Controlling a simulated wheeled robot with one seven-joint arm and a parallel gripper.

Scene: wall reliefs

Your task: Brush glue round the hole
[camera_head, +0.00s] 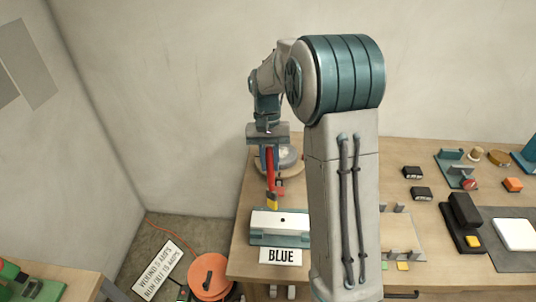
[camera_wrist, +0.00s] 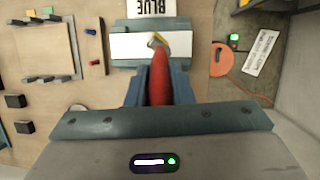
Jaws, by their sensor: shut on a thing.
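My gripper (camera_head: 269,160) is shut on a red-handled brush (camera_head: 270,180) with a yellowish tip, which points down. The brush also shows in the wrist view (camera_wrist: 159,78), between the two fingers. A white plate (camera_head: 262,220) with a small dark hole (camera_head: 283,220) sits in a teal holder (camera_head: 262,239) on the bench. The brush tip is just above or at the plate's back edge in the head view, left of the hole. In the wrist view the tip overlaps the white plate (camera_wrist: 130,46); I cannot tell whether it touches. The hole is not discernible there.
A "BLUE" label (camera_head: 281,257) lies in front of the holder. A board with posts (camera_wrist: 45,45), black blocks (camera_head: 412,172) and a dark stand (camera_head: 463,222) are to the right. An orange reel (camera_head: 210,275) is on the floor.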

